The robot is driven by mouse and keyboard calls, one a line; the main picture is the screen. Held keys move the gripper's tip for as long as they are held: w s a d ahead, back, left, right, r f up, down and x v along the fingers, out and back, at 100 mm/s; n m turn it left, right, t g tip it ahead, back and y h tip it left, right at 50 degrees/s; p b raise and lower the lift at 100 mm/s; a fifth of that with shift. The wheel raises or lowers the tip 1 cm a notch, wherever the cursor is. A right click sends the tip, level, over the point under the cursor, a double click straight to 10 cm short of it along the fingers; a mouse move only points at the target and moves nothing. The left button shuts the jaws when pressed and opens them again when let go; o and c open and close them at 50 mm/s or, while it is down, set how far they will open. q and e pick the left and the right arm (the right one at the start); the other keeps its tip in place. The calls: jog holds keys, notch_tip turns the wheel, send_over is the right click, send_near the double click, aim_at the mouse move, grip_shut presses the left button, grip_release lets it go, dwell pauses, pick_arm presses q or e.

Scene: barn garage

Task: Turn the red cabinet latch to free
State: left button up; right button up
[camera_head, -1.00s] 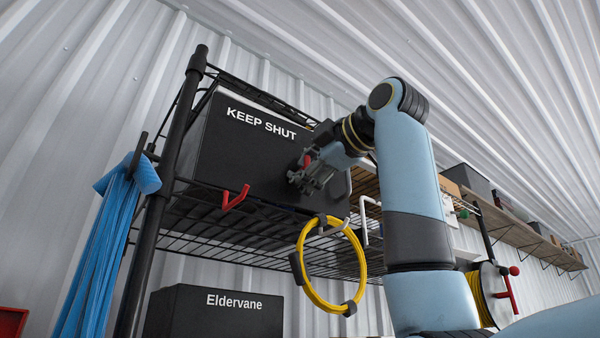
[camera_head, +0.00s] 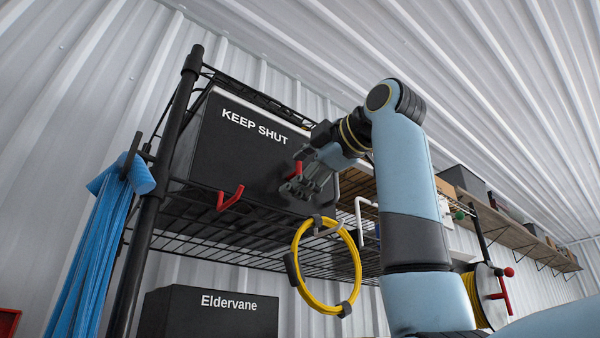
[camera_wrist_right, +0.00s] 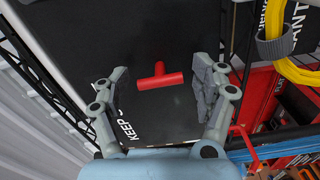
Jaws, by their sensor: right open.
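The black cabinet marked KEEP SHUT (camera_head: 215,150) stands on the wire shelf in the head view. Its red latch (camera_head: 295,169) is partly hidden behind my right gripper (camera_head: 298,187). In the right wrist view the red latch (camera_wrist_right: 160,81) is a T-shape on the dark cabinet face, with a long bar and a short stub. My right gripper is open, with one finger on each side of the latch. Gaps show between the fingers and the bar, so neither visibly touches it. My left gripper is not in view.
A red hook (camera_head: 230,198) sticks out from the shelf edge below the cabinet. A yellow cable coil (camera_head: 297,270) hangs to its right. Blue strands (camera_head: 90,250) hang at the left post. A black Eldervane box (camera_head: 180,315) stands below.

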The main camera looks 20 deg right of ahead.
jog(key=v, duration=1.2)
dwell(0.3)
